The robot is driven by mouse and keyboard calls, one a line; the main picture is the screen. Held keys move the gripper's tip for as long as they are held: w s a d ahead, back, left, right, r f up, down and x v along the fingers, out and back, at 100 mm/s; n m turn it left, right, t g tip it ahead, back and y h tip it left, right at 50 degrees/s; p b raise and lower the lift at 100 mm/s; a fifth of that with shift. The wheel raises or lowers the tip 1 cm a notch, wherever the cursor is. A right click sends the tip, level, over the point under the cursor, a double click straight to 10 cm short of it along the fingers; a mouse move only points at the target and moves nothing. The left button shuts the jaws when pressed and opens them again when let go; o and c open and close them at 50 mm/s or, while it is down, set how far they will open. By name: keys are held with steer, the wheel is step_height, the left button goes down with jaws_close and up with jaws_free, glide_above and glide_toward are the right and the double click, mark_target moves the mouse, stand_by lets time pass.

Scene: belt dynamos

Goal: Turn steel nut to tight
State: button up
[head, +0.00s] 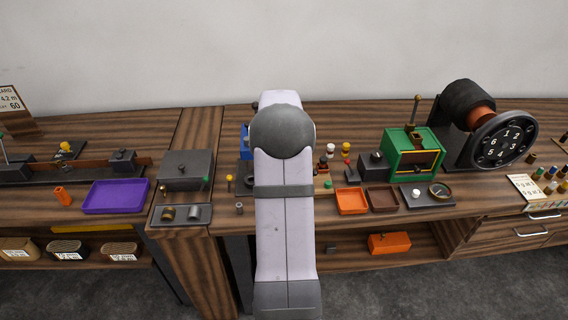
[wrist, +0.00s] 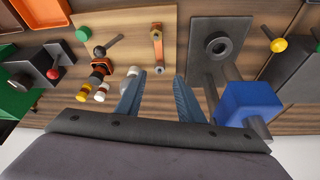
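My gripper (wrist: 160,80) shows in the wrist view with its two blue-grey fingers apart and nothing visible between them. A round grey ring with a dark hole (wrist: 215,45) sits on a dark plate (wrist: 203,70), beyond and right of the fingertips. A small grey round piece (head: 239,208) shows left of my arm in the head view. I cannot tell for sure which piece is the steel nut. An orange-brown link with two round ends (wrist: 157,47) lies on a pale board (wrist: 130,20), just beyond the fingertips. My arm hides much of this area in the head view.
In the wrist view, a blue block (wrist: 248,103) stands close right of the fingers. White and yellow capped pieces (wrist: 92,88) and a dark lever (wrist: 107,47) stand to the left. A green housing (head: 412,152) and a purple tray (head: 116,196) are farther along the bench.

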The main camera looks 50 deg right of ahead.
steer(key=shift+s+a+r, duration=0.1)
steer(key=shift+a+r, duration=0.1)
steer(key=shift+r, duration=0.2)
steer(key=shift+d+f+b, duration=0.1)
steer(key=shift+f+b, duration=0.05)
steer(key=shift+b, duration=0.3)
steer(key=shift+x, duration=3.65)
steer(key=shift+d, duration=0.1)
jaws_close()
